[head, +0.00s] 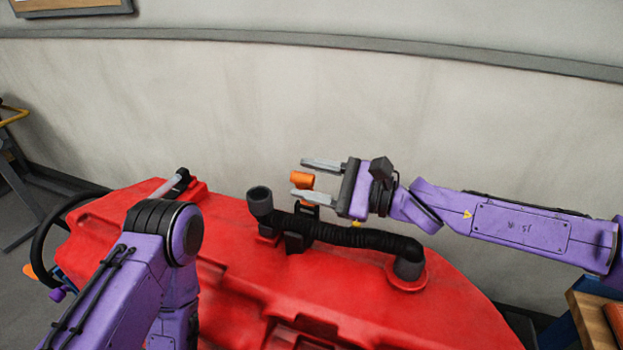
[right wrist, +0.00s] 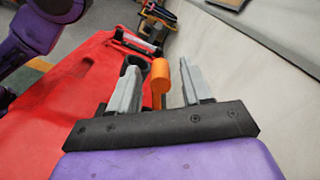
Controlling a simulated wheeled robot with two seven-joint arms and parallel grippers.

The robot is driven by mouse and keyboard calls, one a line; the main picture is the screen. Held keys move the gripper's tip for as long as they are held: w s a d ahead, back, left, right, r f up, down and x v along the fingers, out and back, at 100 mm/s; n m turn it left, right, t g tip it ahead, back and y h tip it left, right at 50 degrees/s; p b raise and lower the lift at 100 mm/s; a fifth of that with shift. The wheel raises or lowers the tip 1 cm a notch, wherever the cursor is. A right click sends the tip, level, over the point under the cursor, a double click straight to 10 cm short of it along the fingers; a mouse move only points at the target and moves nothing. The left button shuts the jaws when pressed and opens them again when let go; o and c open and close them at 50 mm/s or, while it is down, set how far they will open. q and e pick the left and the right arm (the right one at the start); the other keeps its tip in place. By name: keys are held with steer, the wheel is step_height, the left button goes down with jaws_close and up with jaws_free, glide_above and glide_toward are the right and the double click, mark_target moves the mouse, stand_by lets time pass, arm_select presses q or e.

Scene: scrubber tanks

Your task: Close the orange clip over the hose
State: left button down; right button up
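The orange clip (head: 302,181) stands up, open, at its black holder on top of the red tank. The black hose (head: 350,236) runs along the tank from an open upturned end at left to a red-rimmed port at right. My right gripper (head: 308,180) is open, its two grey fingers on either side of the clip's orange top. In the right wrist view, the orange clip (right wrist: 160,76) shows between the fingers, closer to the left one; I cannot tell whether they touch. My left arm comes in from the lower left; its gripper is not in view.
The red tank (head: 240,285) fills the lower middle, with recesses and ridges on top. A pale wall (head: 300,105) stands close behind. A wooden-topped table (head: 590,318) is at lower right.

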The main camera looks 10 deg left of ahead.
steer(key=s+d+b, duration=0.1)
steer(key=s+d, duration=0.1)
steer(key=d, duration=0.8)
steer(key=shift+d, duration=0.15)
